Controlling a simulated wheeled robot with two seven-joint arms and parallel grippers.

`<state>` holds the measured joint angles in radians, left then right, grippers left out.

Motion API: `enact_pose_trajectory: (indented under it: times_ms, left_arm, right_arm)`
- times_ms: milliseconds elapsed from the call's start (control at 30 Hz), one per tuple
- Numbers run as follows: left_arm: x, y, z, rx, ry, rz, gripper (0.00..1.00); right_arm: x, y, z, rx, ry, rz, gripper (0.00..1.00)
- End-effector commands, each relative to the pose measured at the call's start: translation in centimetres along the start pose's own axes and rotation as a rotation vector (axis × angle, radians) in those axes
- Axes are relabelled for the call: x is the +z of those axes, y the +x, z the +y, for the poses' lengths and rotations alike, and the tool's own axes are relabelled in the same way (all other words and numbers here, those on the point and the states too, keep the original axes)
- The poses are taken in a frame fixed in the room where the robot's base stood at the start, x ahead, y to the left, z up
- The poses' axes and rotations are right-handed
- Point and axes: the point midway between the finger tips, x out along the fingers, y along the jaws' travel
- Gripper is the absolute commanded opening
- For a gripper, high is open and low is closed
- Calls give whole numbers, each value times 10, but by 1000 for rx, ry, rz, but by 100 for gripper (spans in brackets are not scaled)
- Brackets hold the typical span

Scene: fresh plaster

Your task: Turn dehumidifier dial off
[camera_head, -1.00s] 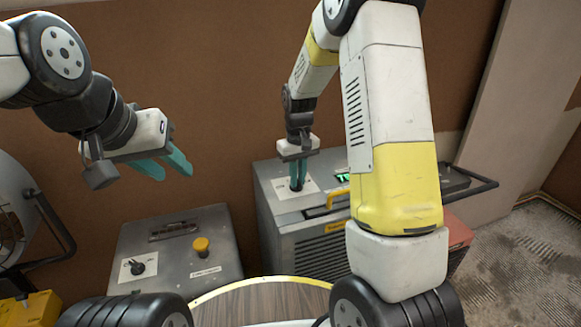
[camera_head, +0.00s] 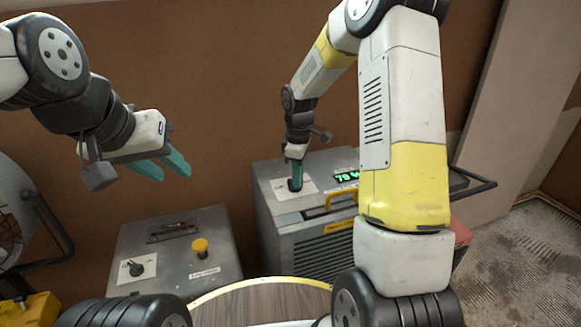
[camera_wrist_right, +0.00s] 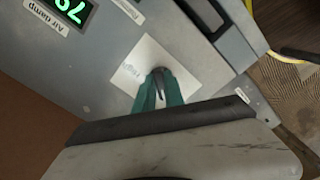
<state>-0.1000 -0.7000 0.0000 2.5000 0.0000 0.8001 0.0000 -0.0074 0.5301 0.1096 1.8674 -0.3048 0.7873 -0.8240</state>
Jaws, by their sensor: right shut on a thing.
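The dehumidifier (camera_head: 330,247) is a grey box with a louvred front, a yellow handle and a lit green display (camera_head: 346,177). Its dial (camera_wrist_right: 158,84) sits on a white plate (camera_wrist_right: 185,62) on the top panel. My right gripper (camera_head: 295,186) points down onto that plate and is shut on the dial; in the right wrist view its teal fingers (camera_wrist_right: 160,92) stand on both sides of the dark knob. The fingers hide much of the dial, and I cannot read its setting. My left gripper (camera_head: 163,166) is open and empty, in the air at the left.
A second grey box (camera_head: 205,235) with a yellow button (camera_head: 200,246) and a black knob (camera_head: 135,268) stands left of the dehumidifier. A round wooden top (camera_head: 262,304) is in front. A fan (camera_head: 12,215) is at the far left. Bare floor (camera_head: 520,260) shows at right.

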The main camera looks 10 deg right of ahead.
Motion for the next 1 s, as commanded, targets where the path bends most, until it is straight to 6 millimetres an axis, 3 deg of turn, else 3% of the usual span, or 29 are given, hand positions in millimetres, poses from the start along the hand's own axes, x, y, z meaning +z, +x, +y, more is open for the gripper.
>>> enact_pose_trajectory:
  times_ms: [767,800,900,1000]
  left_arm:
    - [0,0,0,0,0,0,36]
    - [0,0,0,0,0,0,36]
    - [0,0,0,0,0,0,36]
    - [0,0,0,0,0,0,36]
  right_arm:
    - [1,0,2,1,-110,-1,0]
    - [1,0,2,1,-110,-1,17]
    - [1,0,2,1,-109,-1,35]
    - [0,0,1,1,-109,0,35]
